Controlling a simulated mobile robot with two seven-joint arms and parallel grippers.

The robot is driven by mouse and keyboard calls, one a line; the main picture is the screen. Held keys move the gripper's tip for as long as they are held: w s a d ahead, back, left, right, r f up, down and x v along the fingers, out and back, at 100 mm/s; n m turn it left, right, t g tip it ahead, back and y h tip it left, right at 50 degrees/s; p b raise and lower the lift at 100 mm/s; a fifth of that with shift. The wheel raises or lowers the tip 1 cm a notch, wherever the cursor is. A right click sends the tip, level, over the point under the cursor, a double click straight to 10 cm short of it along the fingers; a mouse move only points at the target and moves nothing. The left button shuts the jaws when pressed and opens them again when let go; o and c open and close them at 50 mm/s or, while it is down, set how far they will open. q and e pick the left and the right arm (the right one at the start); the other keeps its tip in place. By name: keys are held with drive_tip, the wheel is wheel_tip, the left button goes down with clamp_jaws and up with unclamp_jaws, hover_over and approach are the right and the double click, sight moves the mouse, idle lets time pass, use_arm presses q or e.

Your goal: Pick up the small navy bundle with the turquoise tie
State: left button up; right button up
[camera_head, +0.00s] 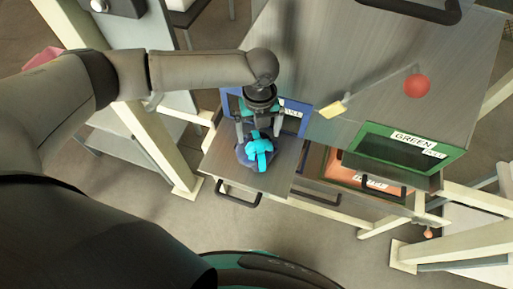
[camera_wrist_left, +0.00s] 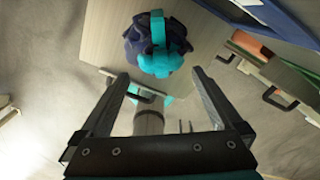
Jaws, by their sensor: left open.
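The small navy bundle with the turquoise tie (camera_head: 259,151) sits on a grey-brown pulled-out board (camera_head: 222,165) in front of the blue-framed opening. In the left wrist view the bundle (camera_wrist_left: 155,44) lies just beyond the fingertips, roughly centred between them, its turquoise tie standing up in a loop. My left gripper (camera_head: 258,130) points down over the bundle in the head view. Its two fingers are spread apart and nothing is held; they also show in the left wrist view (camera_wrist_left: 160,76). The gripper partly hides the bundle's back side in the head view. My right gripper is not in view.
A blue-framed opening (camera_head: 296,116) stands behind the board. A green-framed bin labelled GREEN (camera_head: 450,160) and an orange one (camera_head: 345,172) are to the right. Pale posts flank the board.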

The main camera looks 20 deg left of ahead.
sight(259, 143)
use_arm(q)
drive_tip(key=shift+d+f, duration=0.1)
drive_tip(key=shift+f, duration=1.9)
clamp_jaws()
